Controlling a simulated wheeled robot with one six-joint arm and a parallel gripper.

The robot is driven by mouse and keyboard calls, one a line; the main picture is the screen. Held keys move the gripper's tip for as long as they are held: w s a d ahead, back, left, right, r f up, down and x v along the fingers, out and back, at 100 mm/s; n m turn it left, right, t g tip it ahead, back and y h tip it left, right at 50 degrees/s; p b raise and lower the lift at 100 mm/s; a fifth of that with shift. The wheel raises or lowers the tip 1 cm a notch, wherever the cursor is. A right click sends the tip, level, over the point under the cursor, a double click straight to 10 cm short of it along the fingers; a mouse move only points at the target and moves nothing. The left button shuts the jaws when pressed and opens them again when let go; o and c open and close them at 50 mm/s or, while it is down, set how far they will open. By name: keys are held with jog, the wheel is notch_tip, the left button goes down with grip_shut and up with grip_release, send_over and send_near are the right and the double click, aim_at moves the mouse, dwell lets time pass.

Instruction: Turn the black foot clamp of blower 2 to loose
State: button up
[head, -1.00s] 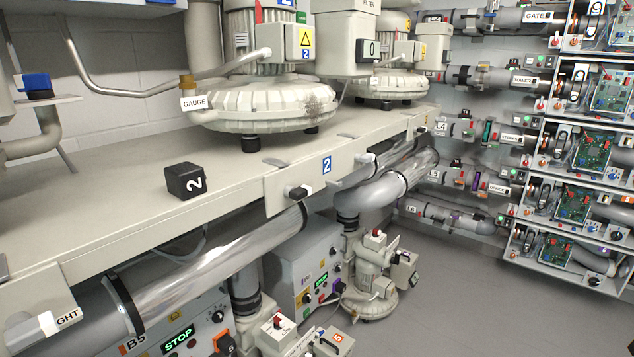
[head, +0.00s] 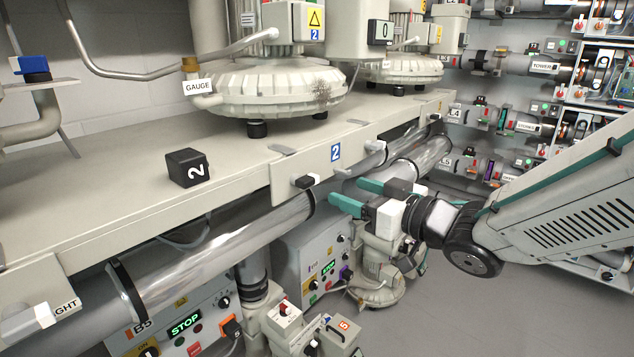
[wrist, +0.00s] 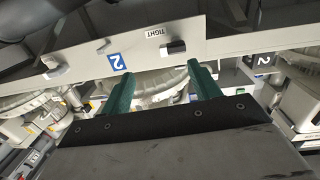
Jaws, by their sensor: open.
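The black foot clamp (head: 306,181) of blower 2 sits on the pale front plate (head: 290,180), left of the blue 2 label (head: 335,152). In the wrist view the clamp (wrist: 173,47) lies lengthwise along the plate, beside the word TIGHT (wrist: 159,32); part of its end is pale. My gripper (head: 360,196) is open and empty, with green fingers, just right of the clamp and apart from it. In the wrist view my gripper (wrist: 160,77) points toward the plate, the clamp above the fingertips. Blower 2 (head: 268,90) stands on the bench above.
A paler clamp (head: 374,146) sits farther right on the plate. A shiny pipe (head: 220,245) runs under the bench edge, close to my fingers. A black block (head: 188,167) marked 2 lies on the bench top. Lower control boxes (head: 315,265) stand below. Floor at right is open.

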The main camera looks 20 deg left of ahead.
aim_at(312, 181)
jog(key=shift+n+g+y, duration=0.4)
jog(key=shift+g, duration=0.1)
jog(key=x, duration=0.3)
jog(key=s+x, duration=0.1)
jog(key=x, duration=0.4)
jog(key=shift+s+a, duration=0.1)
jog(key=shift+a, duration=0.5)
jog(key=shift+c, duration=0.3)
jog(key=c, duration=0.9)
